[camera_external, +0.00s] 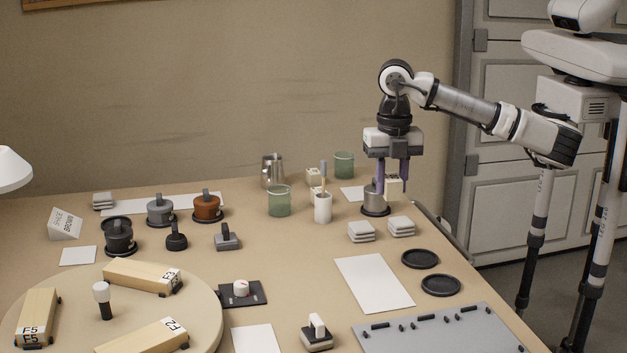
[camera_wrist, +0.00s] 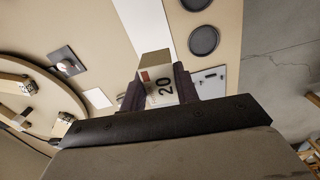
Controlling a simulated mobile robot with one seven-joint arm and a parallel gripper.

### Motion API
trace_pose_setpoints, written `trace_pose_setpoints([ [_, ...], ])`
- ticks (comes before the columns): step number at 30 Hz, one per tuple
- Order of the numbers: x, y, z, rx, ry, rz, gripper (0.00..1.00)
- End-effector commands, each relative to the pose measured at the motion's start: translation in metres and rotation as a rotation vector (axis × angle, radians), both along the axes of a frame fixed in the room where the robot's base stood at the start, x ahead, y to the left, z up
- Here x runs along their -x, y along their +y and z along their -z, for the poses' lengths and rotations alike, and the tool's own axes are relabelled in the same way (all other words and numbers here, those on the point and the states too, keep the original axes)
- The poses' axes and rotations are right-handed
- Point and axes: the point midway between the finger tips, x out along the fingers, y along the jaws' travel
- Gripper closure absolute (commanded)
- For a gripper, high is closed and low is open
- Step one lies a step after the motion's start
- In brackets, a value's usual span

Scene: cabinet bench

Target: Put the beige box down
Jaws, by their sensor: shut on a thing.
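The beige box (camera_external: 394,189) is between the purple fingers of my gripper (camera_external: 392,187) in the external view. My gripper points down and is shut on the box. In the wrist view the box (camera_wrist: 154,68) sits between the two dark fingers of my gripper (camera_wrist: 158,90); it shows a "20" label and a small red mark. The box looks upright in the external view, at the far right of the bench (camera_external: 300,250). I cannot tell whether its bottom touches the bench top.
A metal cylinder on a black base (camera_external: 374,201) stands very close by the left finger. Stacked pale pads (camera_external: 401,227) lie in front. A pen cup (camera_external: 322,209) and green beakers (camera_external: 279,201) stand to the left. Two black discs (camera_external: 420,259) lie right of a white sheet (camera_external: 374,283).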

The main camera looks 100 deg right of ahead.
Motion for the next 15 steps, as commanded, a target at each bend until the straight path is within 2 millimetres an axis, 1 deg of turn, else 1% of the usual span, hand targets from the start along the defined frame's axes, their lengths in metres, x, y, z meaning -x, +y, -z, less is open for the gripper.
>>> trace_pose_setpoints([
  [1,-0.004,-0.001,-0.007,0.001,-0.001,0.001,0.94],
  [5,-0.023,-0.002,-0.02,0.003,0.001,-0.006,0.94],
  [8,-0.048,-0.004,-0.03,0.006,0.002,-0.015,0.94],
  [9,-0.059,-0.004,-0.034,0.006,0.002,-0.02,0.94],
  [12,-0.086,-0.006,-0.038,0.006,0.003,-0.034,0.94],
  [15,-0.109,-0.008,-0.038,0.005,0.004,-0.049,0.94],
])
